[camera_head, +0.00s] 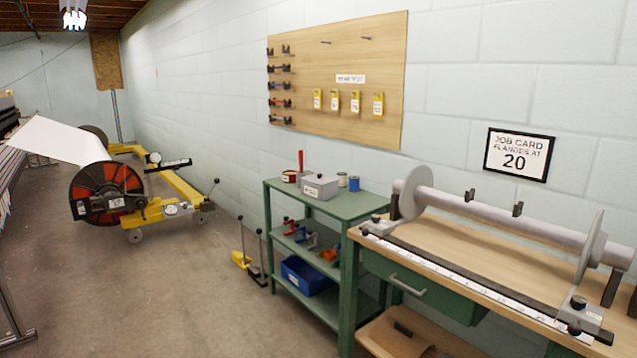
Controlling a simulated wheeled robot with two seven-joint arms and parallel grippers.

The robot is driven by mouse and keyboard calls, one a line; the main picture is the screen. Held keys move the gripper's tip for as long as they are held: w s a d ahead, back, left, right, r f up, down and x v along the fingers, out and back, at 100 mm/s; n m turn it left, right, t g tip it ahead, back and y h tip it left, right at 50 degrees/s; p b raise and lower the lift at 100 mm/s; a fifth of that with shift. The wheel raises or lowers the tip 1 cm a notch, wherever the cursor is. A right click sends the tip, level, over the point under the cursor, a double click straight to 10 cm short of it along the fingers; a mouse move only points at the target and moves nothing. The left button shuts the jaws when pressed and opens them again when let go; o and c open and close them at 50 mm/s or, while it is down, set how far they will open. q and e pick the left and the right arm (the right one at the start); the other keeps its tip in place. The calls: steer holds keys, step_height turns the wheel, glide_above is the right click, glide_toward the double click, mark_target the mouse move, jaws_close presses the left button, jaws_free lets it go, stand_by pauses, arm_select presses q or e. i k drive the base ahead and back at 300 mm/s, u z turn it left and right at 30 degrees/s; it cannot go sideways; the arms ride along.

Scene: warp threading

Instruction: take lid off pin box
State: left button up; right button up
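A grey box (320,187) with a small white label on its front stands on the top shelf of the green shelf unit (348,208). It looks like the pin box, with its lid on and a small knob on top. The label is too small to read. Neither of my grippers shows in the head view.
Small cans and a red-handled tool (301,160) stand beside the box. A workbench (480,260) with a large roller (500,209) is at right. A pegboard (337,80) hangs behind. A yellow trolley (170,190) stands at left; the floor (170,285) between is open.

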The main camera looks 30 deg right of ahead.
mark_target(320, 179)
steer(key=z, duration=0.05)
steer(key=i, duration=1.85)
steer(key=z, duration=0.2)
